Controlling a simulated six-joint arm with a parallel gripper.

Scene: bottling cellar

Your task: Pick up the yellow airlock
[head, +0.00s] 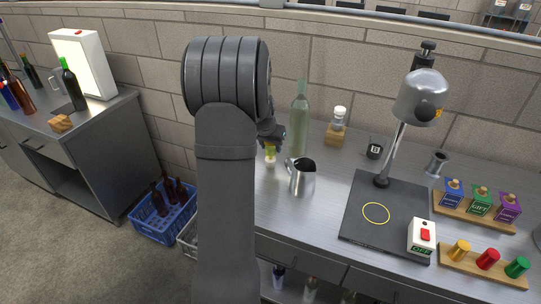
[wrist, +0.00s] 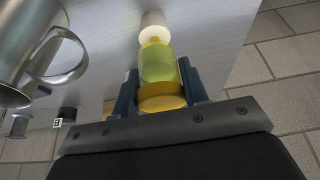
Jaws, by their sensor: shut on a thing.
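The yellow airlock (wrist: 158,65) has a clear yellow-green body, yellow bands and a pale white end. My gripper (wrist: 158,88) is shut on it, with one dark finger on each side. In the head view the airlock (head: 270,152) shows small below my gripper (head: 270,140), just right of my arm and left of the metal jug. My arm hides part of this area. I cannot tell whether the airlock's pale end touches the bench.
The metal jug (head: 302,178) and a tall green bottle (head: 299,120) stand close to the right of the airlock. A lamp (head: 420,98) on a dark mat (head: 360,222) stands further right. A wooden rack (head: 480,268) holds coloured stoppers near the front.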

